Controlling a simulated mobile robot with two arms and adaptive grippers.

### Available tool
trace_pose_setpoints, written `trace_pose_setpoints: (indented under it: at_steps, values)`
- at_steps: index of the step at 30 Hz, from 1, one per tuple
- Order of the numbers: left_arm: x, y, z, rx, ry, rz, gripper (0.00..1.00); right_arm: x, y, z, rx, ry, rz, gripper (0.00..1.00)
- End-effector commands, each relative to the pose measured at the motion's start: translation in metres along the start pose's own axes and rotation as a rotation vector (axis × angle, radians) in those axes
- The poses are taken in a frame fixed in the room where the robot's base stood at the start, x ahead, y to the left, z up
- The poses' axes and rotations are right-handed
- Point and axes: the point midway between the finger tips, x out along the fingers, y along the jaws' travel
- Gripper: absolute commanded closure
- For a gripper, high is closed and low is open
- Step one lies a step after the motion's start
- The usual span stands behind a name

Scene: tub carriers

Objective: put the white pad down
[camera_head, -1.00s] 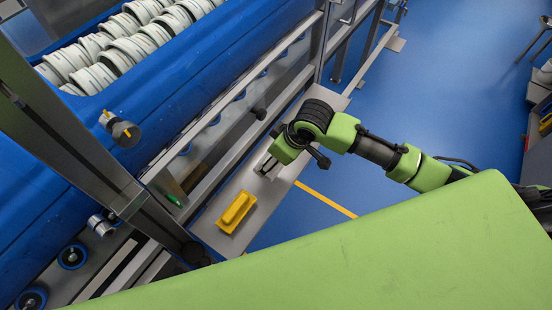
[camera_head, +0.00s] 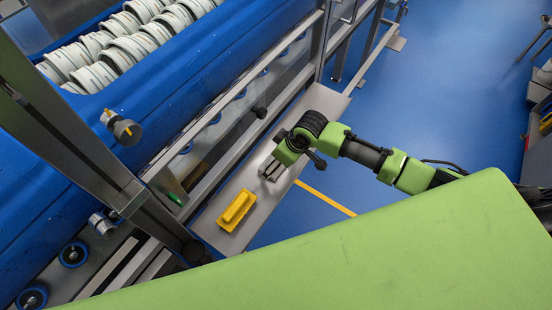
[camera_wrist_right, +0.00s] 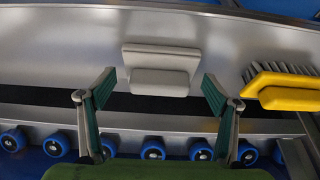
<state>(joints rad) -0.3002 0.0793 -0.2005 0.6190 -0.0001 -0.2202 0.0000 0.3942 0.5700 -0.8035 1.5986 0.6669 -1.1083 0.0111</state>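The white pad (camera_wrist_right: 160,68), a flat pale plate with a thicker block along its near edge, rests on a grey metal shelf (camera_wrist_right: 45,108) in the right wrist view. My right gripper (camera_wrist_right: 159,82) is open, with one finger to each side of the pad and visible gaps between. In the head view my right gripper (camera_head: 270,172) is low over the same shelf (camera_head: 225,240), and the pad is hard to tell from the fingers there. My left gripper is not in view.
A yellow-backed brush (camera_head: 237,210) lies on the shelf near the pad; its bristles show in the right wrist view (camera_wrist_right: 285,85). A blue machine (camera_head: 150,120) with metal rails and a trough of white rings stands along the left. Blue floor is open on the right.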

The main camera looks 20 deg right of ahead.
Motion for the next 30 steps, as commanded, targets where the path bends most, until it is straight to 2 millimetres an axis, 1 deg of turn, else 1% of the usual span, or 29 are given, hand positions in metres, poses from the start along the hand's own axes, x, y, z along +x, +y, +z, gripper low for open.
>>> trace_pose_setpoints:
  at_steps: [9,11,14,17,24,27,30]
  values:
    - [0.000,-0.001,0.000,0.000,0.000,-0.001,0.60,-0.001,0.000,0.000,0.000,0.000,0.000,0.17]
    - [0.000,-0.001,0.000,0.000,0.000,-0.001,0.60,-0.004,0.000,0.000,0.000,0.001,0.000,0.17]
    - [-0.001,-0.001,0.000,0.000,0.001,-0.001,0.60,-0.014,0.001,-0.001,0.000,0.002,0.001,0.17]
    - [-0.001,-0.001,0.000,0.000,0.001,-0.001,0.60,-0.031,0.001,-0.001,-0.002,0.003,0.001,0.17]
    - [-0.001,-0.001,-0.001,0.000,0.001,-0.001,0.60,-0.082,0.001,-0.001,-0.002,0.002,0.002,0.17]
    - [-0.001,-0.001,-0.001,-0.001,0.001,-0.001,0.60,-0.099,0.001,-0.001,-0.001,0.002,0.002,0.17]
    - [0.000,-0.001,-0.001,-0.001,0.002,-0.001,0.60,-0.111,0.001,-0.001,0.000,0.001,0.001,0.17]
